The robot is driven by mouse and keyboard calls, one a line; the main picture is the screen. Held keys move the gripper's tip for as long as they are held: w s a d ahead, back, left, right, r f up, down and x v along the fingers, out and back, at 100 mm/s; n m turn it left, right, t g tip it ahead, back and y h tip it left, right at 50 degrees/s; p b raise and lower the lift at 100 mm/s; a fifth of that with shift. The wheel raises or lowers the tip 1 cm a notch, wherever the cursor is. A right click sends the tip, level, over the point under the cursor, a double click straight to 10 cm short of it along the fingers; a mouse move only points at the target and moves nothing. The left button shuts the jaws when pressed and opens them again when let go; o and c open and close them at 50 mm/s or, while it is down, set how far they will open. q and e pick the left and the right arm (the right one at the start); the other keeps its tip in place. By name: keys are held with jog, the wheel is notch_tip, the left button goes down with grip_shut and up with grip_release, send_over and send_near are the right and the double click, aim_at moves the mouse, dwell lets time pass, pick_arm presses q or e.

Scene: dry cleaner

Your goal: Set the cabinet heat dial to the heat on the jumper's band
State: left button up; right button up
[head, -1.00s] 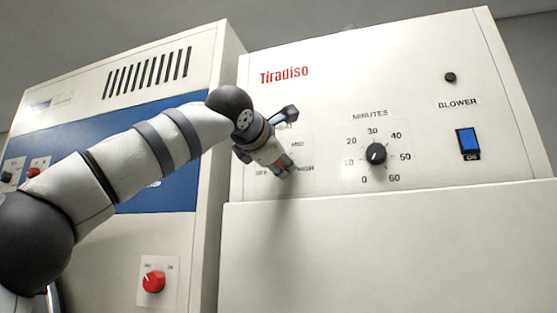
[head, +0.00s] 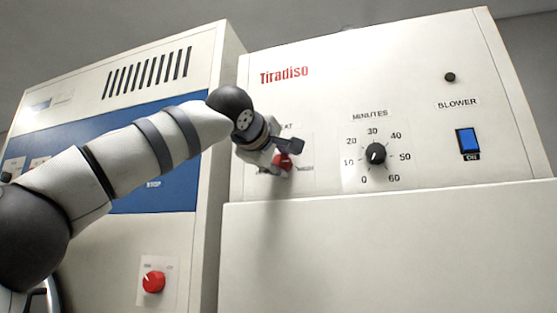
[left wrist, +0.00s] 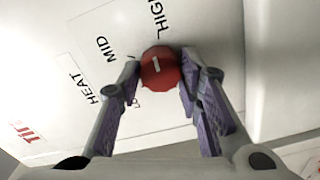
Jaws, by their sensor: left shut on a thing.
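The red heat dial (head: 284,162) is on the cream cabinet's front, left of the minutes dial; it also shows in the left wrist view (left wrist: 160,76). My left gripper (head: 272,153) is shut on it, with one finger on each side of the knob in the left wrist view. A short white mark shows on the knob's face; I cannot tell exactly which label it points at. The HEAT (left wrist: 88,86), MID (left wrist: 112,49) and HIGH (left wrist: 158,18) labels show around it; a lower label is partly covered by a finger. The jumper and its band are not in view.
The minutes dial (head: 376,153) and blue blower switch (head: 468,141) are on the same panel to the right. A white and blue machine (head: 210,75) stands close on the left, with another red knob (head: 154,281) low on its front.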

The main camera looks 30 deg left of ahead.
pick_arm(q)
jog(key=shift+m, duration=1.1)
jog(key=o, duration=1.2)
jog(key=shift+c, duration=0.2)
jog(key=v, duration=1.2)
